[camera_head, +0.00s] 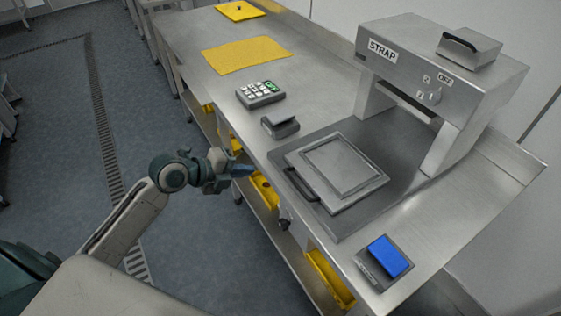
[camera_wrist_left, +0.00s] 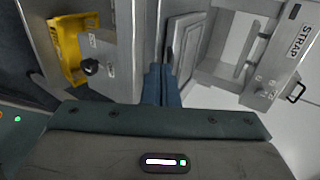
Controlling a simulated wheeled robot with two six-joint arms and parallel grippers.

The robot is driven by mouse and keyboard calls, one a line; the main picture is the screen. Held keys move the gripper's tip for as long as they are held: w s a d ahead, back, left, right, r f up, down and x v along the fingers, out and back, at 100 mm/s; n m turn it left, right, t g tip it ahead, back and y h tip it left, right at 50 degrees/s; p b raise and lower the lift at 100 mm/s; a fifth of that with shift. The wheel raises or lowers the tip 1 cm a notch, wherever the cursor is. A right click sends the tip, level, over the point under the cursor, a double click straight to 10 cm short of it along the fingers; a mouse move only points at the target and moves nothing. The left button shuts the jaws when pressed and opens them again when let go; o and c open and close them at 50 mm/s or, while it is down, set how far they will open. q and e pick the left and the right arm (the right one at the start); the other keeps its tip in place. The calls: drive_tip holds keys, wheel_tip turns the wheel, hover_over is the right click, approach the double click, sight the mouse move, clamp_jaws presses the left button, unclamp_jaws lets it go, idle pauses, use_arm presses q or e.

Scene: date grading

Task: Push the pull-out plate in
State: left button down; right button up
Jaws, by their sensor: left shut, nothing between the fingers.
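The pull-out plate (camera_head: 337,170) is a grey square plate with a raised inner panel and a black handle (camera_head: 301,185) along its front left edge. It lies pulled out in front of the machine marked STRAP (camera_head: 440,75). Part of the plate (camera_wrist_left: 182,45) also shows in the left wrist view, just beyond the fingers. My left gripper (camera_head: 246,170) is shut and empty, beside the front edge of the bench and left of the plate, apart from the handle. Its blue fingers (camera_wrist_left: 161,84) are together in the left wrist view. My right gripper is not in view.
On the steel bench (camera_head: 215,95) stand a keypad (camera_head: 260,94), a small dark box (camera_head: 280,124), a yellow mat (camera_head: 246,55) and a blue-topped device (camera_head: 385,260). A black knob (camera_head: 284,222) sticks out at the bench front. Yellow bins (camera_head: 328,278) sit below.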

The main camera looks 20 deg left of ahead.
use_arm(q)
drive_tip(key=p, duration=0.3)
approach(290, 164)
wheel_tip(290, 164, down, 3)
drive_tip(key=w+d, duration=0.1)
drive_tip(key=shift+w+d+r+p, duration=0.15)
drive_tip(key=shift+w+d+p, duration=0.65)
drive_tip(key=shift+w, duration=0.3)
drive_tip(key=shift+w+d+f+p, duration=0.2)
drive_tip(key=shift+w+d+p, duration=0.2)
drive_tip(key=shift+w, duration=0.15)
